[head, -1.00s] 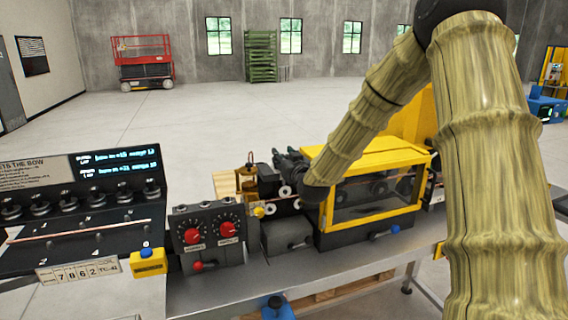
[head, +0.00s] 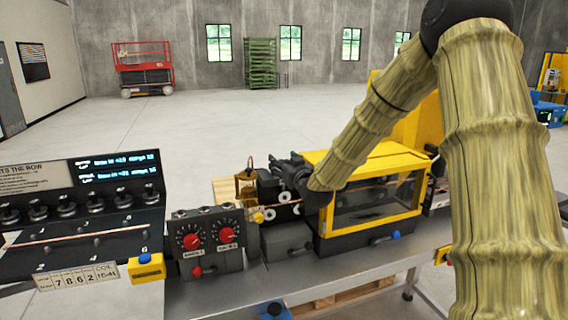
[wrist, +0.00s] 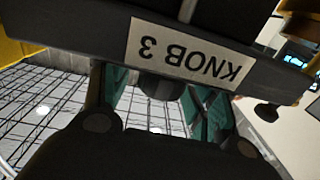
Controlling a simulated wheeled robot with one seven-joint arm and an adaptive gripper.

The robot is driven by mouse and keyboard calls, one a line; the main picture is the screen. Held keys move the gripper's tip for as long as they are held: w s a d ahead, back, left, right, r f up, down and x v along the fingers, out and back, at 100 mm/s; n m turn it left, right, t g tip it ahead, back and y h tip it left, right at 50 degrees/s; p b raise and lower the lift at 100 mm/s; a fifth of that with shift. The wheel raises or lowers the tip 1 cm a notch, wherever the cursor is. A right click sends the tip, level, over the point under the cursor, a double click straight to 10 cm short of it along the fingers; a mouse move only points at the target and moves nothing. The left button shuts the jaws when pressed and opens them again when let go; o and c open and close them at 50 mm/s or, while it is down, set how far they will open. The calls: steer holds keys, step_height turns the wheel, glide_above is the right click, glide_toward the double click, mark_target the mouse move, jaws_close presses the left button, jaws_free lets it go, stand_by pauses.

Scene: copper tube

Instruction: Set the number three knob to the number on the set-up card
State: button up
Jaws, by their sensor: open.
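In the wrist view, a label reading KNOB 3 (wrist: 188,48) shows upside down on a dark panel. A dark round knob (wrist: 160,86) sticks out just below it. My gripper (wrist: 160,100) is open, with one teal-padded finger on each side of that knob. Whether either finger touches it is unclear. In the head view my gripper (head: 290,172) is at the black roller unit (head: 277,193), left of the yellow guard; the knob is hidden there.
A yellow-framed guard box (head: 372,190) stands close right of my gripper. A control box with two red-centred dials (head: 208,240) is to the left, beside a yellow block with a blue button (head: 147,267). A black panel with lit text (head: 117,167) stands far left.

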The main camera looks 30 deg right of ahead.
steer(key=s+a, duration=0.2)
steer(key=s, duration=0.9)
steer(key=shift+s, duration=0.35)
steer(key=shift+f, duration=0.1)
